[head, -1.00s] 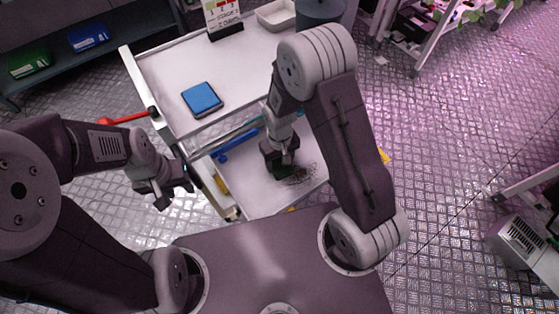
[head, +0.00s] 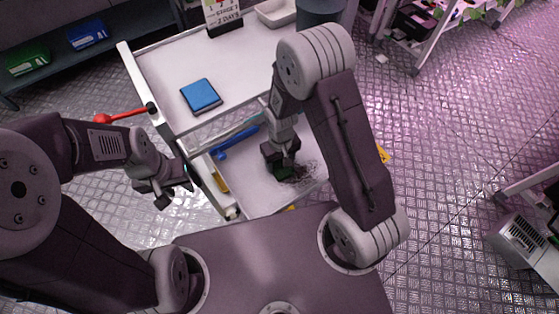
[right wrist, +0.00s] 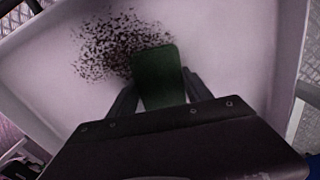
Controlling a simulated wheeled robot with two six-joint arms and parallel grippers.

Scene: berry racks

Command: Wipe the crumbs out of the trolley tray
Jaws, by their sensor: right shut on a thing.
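The trolley tray (head: 252,196) is a white pulled-out tray below the trolley's top. Dark crumbs (head: 302,171) lie scattered in it, and in the right wrist view the crumbs (right wrist: 112,47) are a dense patch up and left of my fingers. My right gripper (head: 281,172) is down in the tray, shut on a green block-like thing (right wrist: 158,75), perhaps a sponge, whose far end is beside the crumbs. Whether it touches the tray floor I cannot tell. My left gripper (head: 172,192) hangs empty left of the trolley, its jaws apart.
The trolley top (head: 160,70) carries a blue box (head: 201,96), a sign (head: 222,14), a white bin (head: 275,12) and a dark pot (head: 318,10). A blue item (head: 238,143) lies at the tray's back left.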

